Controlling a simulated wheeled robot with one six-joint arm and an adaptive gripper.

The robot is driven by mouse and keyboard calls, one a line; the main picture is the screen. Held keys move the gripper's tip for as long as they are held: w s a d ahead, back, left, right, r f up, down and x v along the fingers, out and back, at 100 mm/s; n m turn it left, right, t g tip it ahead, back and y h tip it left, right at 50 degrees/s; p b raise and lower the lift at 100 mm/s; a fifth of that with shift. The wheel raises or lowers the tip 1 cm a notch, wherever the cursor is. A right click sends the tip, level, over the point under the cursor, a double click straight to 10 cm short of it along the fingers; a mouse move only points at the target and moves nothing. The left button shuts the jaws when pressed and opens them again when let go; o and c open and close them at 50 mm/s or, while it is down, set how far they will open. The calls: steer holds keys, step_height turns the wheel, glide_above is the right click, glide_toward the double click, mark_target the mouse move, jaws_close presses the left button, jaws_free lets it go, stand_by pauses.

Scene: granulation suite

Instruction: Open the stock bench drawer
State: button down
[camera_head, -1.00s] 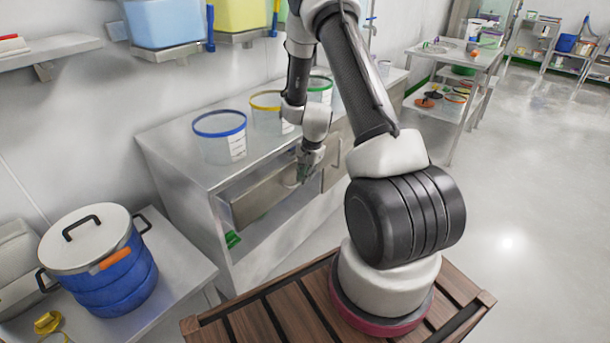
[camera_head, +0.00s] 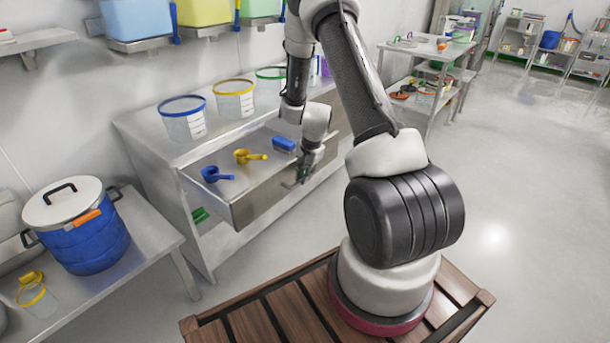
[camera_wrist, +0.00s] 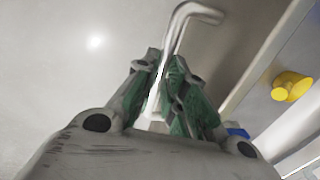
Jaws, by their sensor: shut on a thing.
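The stock bench drawer (camera_head: 262,199) stands pulled out from the bench in the head view. Inside it lie a blue scoop (camera_head: 217,175), a yellow scoop (camera_head: 249,156) and a blue object (camera_head: 284,143). My gripper (camera_head: 304,174) is at the drawer front, toward its right end. In the wrist view my gripper (camera_wrist: 160,85) is shut on the bent metal drawer handle (camera_wrist: 180,28). The yellow scoop (camera_wrist: 291,86) also shows there, beyond the drawer's front wall. Most of the handle is hidden by my gripper in the head view.
Clear tubs with blue (camera_head: 184,118), yellow (camera_head: 234,98) and green rims stand on the bench top. A side table with a blue lidded pot (camera_head: 80,225) is at the left. The floor (camera_head: 530,230) to the right is clear.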

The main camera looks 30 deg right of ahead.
steer(key=shift+s, duration=0.1)
steer(key=c, duration=1.8)
jaws_free()
steer(key=shift+o, duration=0.2)
step_height(320, 180, up, 12)
steer(key=s, duration=0.2)
steer(key=shift+d, duration=0.45)
steer(key=shift+s+f, duration=0.1)
